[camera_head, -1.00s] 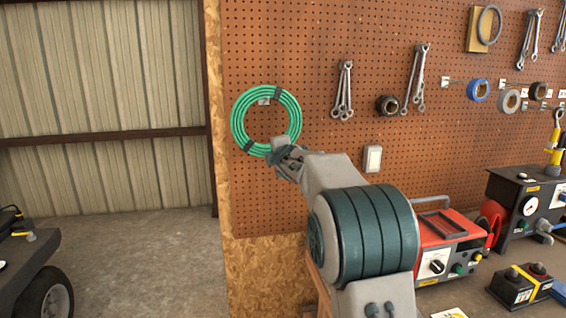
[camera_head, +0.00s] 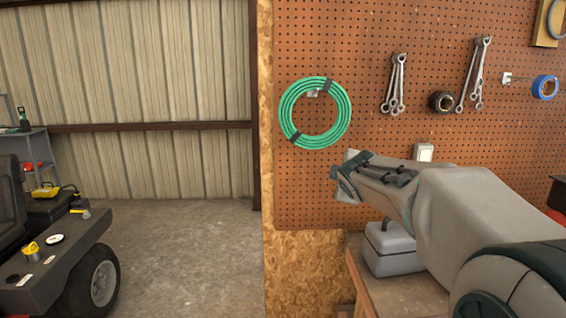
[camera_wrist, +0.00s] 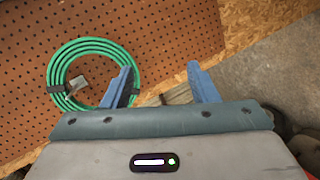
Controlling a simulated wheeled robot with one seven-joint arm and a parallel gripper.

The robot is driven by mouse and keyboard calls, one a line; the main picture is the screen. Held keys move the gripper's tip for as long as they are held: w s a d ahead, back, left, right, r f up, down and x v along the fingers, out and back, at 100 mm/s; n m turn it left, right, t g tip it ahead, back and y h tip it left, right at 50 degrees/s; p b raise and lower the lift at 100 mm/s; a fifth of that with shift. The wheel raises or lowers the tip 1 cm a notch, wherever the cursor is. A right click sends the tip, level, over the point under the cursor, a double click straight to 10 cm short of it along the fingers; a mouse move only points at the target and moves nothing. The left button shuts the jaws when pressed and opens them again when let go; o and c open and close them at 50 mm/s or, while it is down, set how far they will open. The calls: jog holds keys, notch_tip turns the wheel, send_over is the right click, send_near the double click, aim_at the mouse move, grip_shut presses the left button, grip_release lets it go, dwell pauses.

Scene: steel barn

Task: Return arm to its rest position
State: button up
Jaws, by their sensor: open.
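My arm reaches in from the right in the head view. My gripper (camera_head: 345,178) is in front of the pegboard, below and right of the coiled green hose (camera_head: 347,112). In the wrist view my gripper (camera_wrist: 163,86) shows two blue fingers spread apart with nothing between them. The green hose (camera_wrist: 54,75) hangs on a peg there, left of the fingers. The left finger overlaps the coil's edge in the picture, but in the head view the gripper is apart from it.
The pegboard (camera_head: 420,150) holds wrenches (camera_head: 395,85) and tape rolls (camera_head: 441,101). A wooden bench (camera_head: 400,298) with a grey box (camera_head: 392,250) stands below my arm. A dark cart (camera_head: 50,262) stands at left. The concrete floor (camera_head: 185,260) between is clear.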

jog(key=s+a+f+m+g, duration=0.1)
jog(key=s+f+m+g, duration=0.2)
jog(key=s+f, duration=0.3)
jog(key=s+a+f+m+g+y, duration=0.1)
jog(key=s+f+m+g, duration=0.3)
jog(key=s, duration=1.2)
jog(key=s+a+f+m+g, duration=0.1)
jog(key=s+f+m+g, duration=0.2)
jog(key=s+f+m, duration=0.4)
jog(key=s+f, duration=0.2)
jog(key=s, duration=0.2)
jog(key=shift+s+a+f+y, duration=0.15)
jog(key=shift+a+f+y, duration=0.05)
jog(key=shift+f+y, duration=0.15)
